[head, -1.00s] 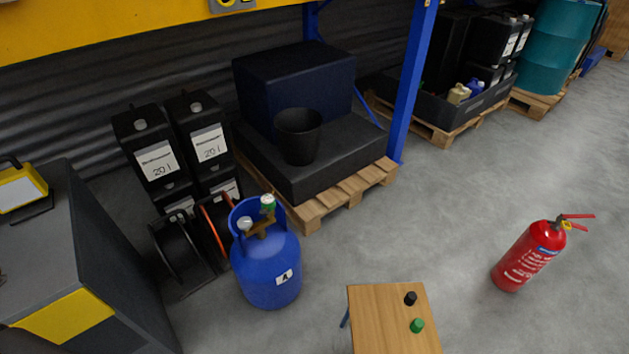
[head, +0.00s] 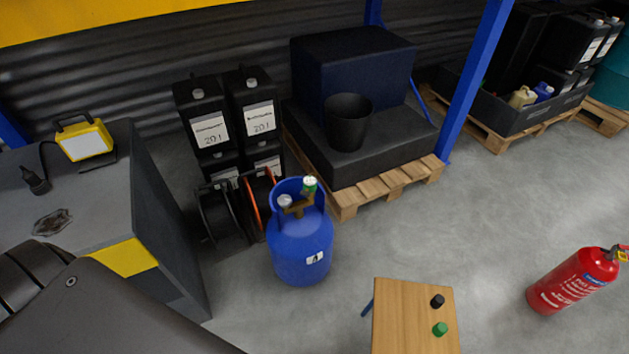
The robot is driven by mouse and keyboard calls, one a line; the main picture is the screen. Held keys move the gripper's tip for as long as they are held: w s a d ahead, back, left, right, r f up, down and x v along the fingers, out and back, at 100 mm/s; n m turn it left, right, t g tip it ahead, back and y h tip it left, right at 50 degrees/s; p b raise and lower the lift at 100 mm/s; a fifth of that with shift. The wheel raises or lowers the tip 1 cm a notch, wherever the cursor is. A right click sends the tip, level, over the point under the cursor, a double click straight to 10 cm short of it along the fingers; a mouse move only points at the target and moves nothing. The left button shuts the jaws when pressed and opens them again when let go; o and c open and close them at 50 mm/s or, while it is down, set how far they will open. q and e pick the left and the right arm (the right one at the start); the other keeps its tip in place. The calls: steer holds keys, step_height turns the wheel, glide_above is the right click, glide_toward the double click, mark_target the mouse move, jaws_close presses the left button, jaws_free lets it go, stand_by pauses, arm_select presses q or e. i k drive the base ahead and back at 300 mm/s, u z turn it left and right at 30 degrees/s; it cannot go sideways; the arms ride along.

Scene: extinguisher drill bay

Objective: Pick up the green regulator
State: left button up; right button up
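A blue gas cylinder (head: 299,252) labelled A stands upright on the floor near the middle. On its top, inside the blue collar, are a green-and-white fitting (head: 310,184) at the right and a pale grey one (head: 285,201) at the left, with a brown valve piece (head: 298,208) by them. A small green knob-like piece (head: 440,329) stands on a wooden stool, close to a black one (head: 437,301). I cannot tell which green piece is the regulator. Neither of my grippers is in view; a dark link of mine fills the lower left corner.
The wooden stool top (head: 397,318) is mostly bare. A grey workbench (head: 75,215) with a yellow lamp (head: 84,140) stands left. Cable reels (head: 223,216) sit beside the cylinder. A pallet (head: 350,205) lies behind.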

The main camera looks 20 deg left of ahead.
mark_target(309, 182)
steer(key=k, duration=1.3)
steer(key=z, duration=0.9)
steer(key=i, duration=1.55)
steer(key=u, duration=0.8)
